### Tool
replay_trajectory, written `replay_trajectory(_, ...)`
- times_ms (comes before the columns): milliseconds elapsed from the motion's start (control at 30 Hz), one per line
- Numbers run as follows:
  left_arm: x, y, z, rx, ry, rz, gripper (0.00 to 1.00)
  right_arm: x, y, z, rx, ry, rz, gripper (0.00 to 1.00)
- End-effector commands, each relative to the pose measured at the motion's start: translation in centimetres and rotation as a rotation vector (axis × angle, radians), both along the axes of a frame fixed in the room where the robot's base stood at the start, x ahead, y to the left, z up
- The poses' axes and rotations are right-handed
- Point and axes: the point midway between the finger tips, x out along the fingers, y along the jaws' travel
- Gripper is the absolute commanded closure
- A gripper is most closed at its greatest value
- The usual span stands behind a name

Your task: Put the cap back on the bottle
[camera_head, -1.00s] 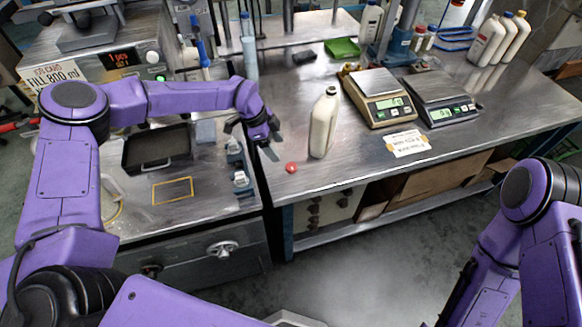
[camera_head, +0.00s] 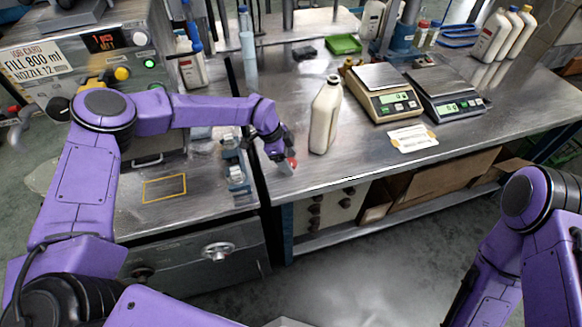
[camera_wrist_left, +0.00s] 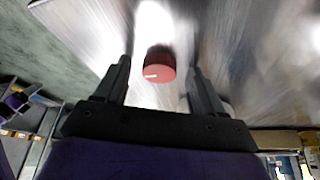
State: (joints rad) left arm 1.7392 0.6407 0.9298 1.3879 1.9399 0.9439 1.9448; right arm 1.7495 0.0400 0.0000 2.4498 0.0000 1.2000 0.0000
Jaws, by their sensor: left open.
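A red cap (camera_head: 291,163) lies on the metal table near its front edge. It also shows in the left wrist view (camera_wrist_left: 155,64), between and just beyond the fingertips. A cream-white bottle (camera_head: 325,116) stands upright to the right of the cap; its neck appears to be uncapped. My left gripper (camera_head: 284,164) is at the cap and points down. In the left wrist view the left gripper (camera_wrist_left: 158,82) is open, one finger on each side of the cap, with gaps showing. My right arm is at the right edge; its gripper is not visible.
Two scales (camera_head: 382,93) (camera_head: 446,92) and a paper label (camera_head: 412,138) are right of the bottle. Several capped bottles (camera_head: 505,36) stand at the back right. A green tray (camera_head: 342,44) lies behind. The filling machine (camera_head: 95,62) is at the left.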

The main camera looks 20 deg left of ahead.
Motion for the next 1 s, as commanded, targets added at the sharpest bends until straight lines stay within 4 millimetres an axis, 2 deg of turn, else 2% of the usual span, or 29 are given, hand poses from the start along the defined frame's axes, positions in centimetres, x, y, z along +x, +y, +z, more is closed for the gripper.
replay_trajectory(267,0.0,0.0,0.1,0.000,-0.001,-0.001,0.31,0.0,0.0,0.1,0.000,0.000,0.000,0.57)
replay_trajectory(333,0.0,0.0,0.1,0.000,-0.001,-0.001,0.47,0.0,0.0,0.1,0.000,0.000,0.000,0.57)
replay_trajectory(467,0.0,0.0,0.1,0.000,-0.001,-0.001,0.89,0.0,0.0,0.1,0.000,0.000,0.000,0.57)
replay_trajectory(867,0.0,0.0,0.2,0.000,-0.002,0.000,0.90,0.0,0.0,0.1,0.000,0.000,0.000,0.57)
replay_trajectory(1000,0.1,0.0,1.2,-0.002,-0.003,0.000,0.91,0.0,0.0,-0.2,0.000,0.000,0.000,0.57)
